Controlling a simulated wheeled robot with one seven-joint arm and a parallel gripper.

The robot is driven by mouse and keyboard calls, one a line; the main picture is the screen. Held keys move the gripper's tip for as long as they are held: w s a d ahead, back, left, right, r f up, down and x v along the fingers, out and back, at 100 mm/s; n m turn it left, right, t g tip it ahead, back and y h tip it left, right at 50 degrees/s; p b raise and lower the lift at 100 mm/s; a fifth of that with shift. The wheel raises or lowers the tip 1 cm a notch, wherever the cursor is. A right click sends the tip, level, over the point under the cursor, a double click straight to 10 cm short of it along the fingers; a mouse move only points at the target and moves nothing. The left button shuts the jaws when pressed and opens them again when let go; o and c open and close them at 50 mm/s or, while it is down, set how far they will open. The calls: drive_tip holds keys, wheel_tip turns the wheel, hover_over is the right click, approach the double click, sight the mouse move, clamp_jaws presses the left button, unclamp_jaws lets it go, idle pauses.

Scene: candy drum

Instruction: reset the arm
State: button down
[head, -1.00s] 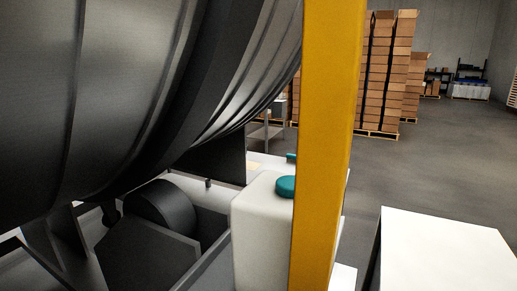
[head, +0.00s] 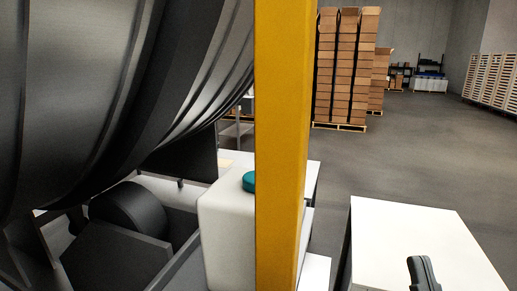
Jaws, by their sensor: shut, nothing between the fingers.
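My gripper is not clearly in view. A dark grey rounded piece (head: 423,273) rises from the bottom edge at the right, in front of the white table. It looks like part of my own arm, but its fingers, if any, are not shown. No object of the task is named.
A large dark ribbed drum (head: 100,90) fills the left, above a black roller (head: 128,213). A yellow post (head: 283,150) stands before a white container (head: 228,235) with a teal cap (head: 249,181). A white table (head: 405,235) stands at right. Stacked boxes (head: 346,70) stand behind; the floor between is clear.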

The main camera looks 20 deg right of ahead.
drive_tip(key=s+a+f+g+y, duration=0.2)
drive_tip(key=s+a+f, duration=0.1)
drive_tip(key=f, duration=0.4)
drive_tip(key=s+a+f+g+y, duration=0.2)
drive_tip(key=s+f+g, duration=0.1)
drive_tip(key=f, duration=0.5)
drive_tip(key=s+a+f+n+g+y, duration=0.2)
drive_tip(key=s+f, duration=0.6)
drive_tip(key=s, duration=0.4)
drive_tip(key=a+g+y, duration=0.1)
drive_tip(key=a+g, duration=0.1)
drive_tip(key=shift+s+a+f+n+y, duration=0.3)
drive_tip(key=shift+a+f+y, duration=0.05)
drive_tip(key=shift+a+y, duration=0.05)
